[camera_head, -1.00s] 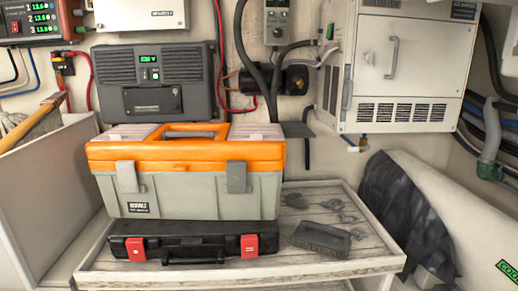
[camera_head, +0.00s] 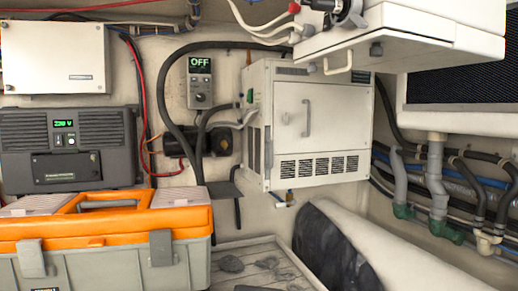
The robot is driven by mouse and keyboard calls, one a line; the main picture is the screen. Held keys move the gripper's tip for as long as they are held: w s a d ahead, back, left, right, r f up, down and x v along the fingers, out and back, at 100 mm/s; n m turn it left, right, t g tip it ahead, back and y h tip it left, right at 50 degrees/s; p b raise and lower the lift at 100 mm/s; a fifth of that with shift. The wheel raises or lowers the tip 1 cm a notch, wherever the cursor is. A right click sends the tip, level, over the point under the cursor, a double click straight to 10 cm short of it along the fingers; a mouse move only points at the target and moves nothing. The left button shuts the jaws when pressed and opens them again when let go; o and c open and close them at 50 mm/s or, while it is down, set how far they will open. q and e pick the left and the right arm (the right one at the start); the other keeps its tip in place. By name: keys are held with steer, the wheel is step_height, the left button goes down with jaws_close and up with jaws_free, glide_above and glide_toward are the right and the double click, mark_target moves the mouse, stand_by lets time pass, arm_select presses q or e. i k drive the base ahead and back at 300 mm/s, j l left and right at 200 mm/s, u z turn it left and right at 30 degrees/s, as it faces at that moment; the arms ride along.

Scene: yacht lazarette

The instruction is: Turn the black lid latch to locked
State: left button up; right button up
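A white box-like unit (camera_head: 440,50) hangs at the top right, cut off by the upper edge, with a pale handle on its front. A small dark grey knob-like part (camera_head: 376,49) sits on its front, right of the handle. A black rounded fitting (camera_head: 350,12) sits at its upper left, with red and white parts beside it. I cannot tell which of these is the lid latch, nor how a latch is turned. The orange-lidded toolbox (camera_head: 100,232) at the lower left has grey front latches (camera_head: 161,248). Neither of my grippers is in view.
A white cabinet (camera_head: 325,125) with a closed door is on the wall. A control panel (camera_head: 199,80) reads OFF. A dark grey unit (camera_head: 68,148) stands behind the toolbox. Hoses and pipes (camera_head: 435,180) run along the right. A wooden shelf (camera_head: 262,252) holds small dark items.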

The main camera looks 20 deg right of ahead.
mark_target(377, 51)
steer(key=k+j+z, duration=0.1)
steer(key=z, duration=1.05)
steer(key=k+l, duration=0.05)
